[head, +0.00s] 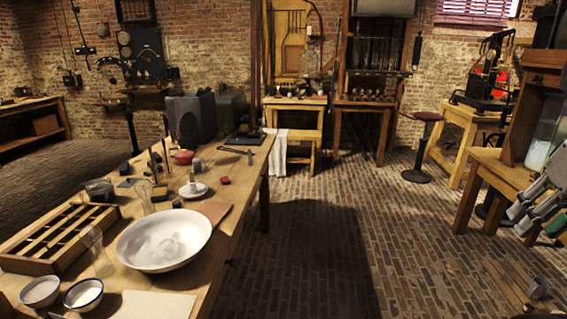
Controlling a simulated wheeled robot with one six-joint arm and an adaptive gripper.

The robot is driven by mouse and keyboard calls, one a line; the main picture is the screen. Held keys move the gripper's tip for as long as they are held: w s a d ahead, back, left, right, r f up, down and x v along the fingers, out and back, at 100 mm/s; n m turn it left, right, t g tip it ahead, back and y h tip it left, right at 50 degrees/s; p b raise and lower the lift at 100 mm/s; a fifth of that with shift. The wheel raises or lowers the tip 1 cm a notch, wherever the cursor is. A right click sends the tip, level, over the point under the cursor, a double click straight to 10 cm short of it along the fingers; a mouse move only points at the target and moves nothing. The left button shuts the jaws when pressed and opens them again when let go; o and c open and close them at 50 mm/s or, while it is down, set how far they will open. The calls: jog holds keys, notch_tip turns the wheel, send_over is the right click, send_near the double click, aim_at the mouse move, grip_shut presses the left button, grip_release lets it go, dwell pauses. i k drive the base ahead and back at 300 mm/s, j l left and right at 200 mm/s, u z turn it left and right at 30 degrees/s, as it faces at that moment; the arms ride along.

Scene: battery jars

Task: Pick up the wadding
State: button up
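I cannot pick out the wadding with certainty; no clear tuft of fibre shows. On the wooden table (232,203) at left, a large white basin (135,248) holds a clear glass piece (168,247). Two small bowls, one plain white (40,291) and one dark-rimmed (84,294), stand at the near left. A white saucer (193,191) with a small pale object on it sits behind the basin. What seems to be my gripper (520,218), grey and jointed, shows at the right edge, well away from the table. Its opening is unclear.
A compartmented wooden tray (58,238) lies on the table's left, near glass jars and small dark blocks. Dark boxes (191,118) stand at the far end. A pale sheet (158,305) lies at the near edge.

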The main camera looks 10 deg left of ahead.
aim_at(197, 165)
jog(key=i+u, duration=0.1)
jog(key=i, duration=0.5)
jog(key=i+l, duration=0.15)
jog(key=i, duration=0.45)
jog(key=i+u, duration=0.15)
jog(key=i, duration=0.5)
jog(key=i+l+u, duration=0.15)
jog(key=i+u, duration=0.3)
jog(key=i+l+u, duration=0.2)
jog(key=u, duration=0.25)
jog(key=i+l+u, duration=0.3)
jog(key=u, duration=0.15)
jog(key=i+l+u, duration=0.2)
jog(key=l+u, duration=0.25)
jog(key=i+l+u, duration=0.3)
jog(key=l+u, duration=0.65)
jog(key=l, duration=0.3)
jog(key=i, duration=0.05)
